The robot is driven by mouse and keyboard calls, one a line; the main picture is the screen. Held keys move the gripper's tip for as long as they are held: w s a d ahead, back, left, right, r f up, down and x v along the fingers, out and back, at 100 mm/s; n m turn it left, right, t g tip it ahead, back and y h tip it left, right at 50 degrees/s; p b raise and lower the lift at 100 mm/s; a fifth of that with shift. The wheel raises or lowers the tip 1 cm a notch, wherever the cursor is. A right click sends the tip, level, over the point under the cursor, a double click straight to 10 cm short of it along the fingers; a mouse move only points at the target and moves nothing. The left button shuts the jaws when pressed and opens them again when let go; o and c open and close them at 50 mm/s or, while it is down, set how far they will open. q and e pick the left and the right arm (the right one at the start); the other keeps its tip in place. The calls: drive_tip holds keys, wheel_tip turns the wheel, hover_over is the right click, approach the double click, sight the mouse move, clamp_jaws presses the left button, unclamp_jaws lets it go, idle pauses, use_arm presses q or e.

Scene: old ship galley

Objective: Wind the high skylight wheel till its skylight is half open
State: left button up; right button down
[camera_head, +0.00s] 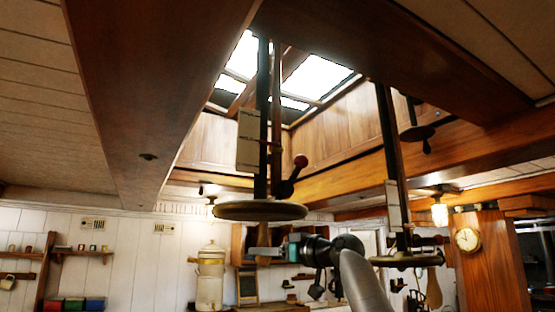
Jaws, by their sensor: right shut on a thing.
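The high skylight wheel (232,211) is a flat wooden disc seen nearly edge-on. It hangs from a dark vertical shaft (261,130) with a pale plate (248,140) beside it. Above is the skylight (318,75), with bright panes between wooden bars; I cannot tell how far it is open. My right gripper (264,250) is just below the wheel, reaching in from the right. It is shut on what seems to be the wheel's handle (263,233), a small wooden piece under the rim. My left gripper is not in view.
A ceiling beam (150,90) is at left. A cream urn (210,275), shelves and a clock (467,239) are behind.

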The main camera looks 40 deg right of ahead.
drive_tip(key=a, duration=0.1)
drive_tip(key=w+a, duration=0.1)
drive_tip(key=a, duration=0.1)
drive_tip(key=w+a, duration=0.1)
drive_tip(key=shift+w+a+f, duration=0.25)
drive_tip(key=c, duration=0.7)
unclamp_jaws()
drive_tip(key=o, duration=0.3)
drive_tip(key=shift+o, duration=1.4)
drive_tip(key=shift+d, duration=0.15)
drive_tip(key=shift+s, duration=0.1)
drive_tip(key=shift+b, duration=0.35)
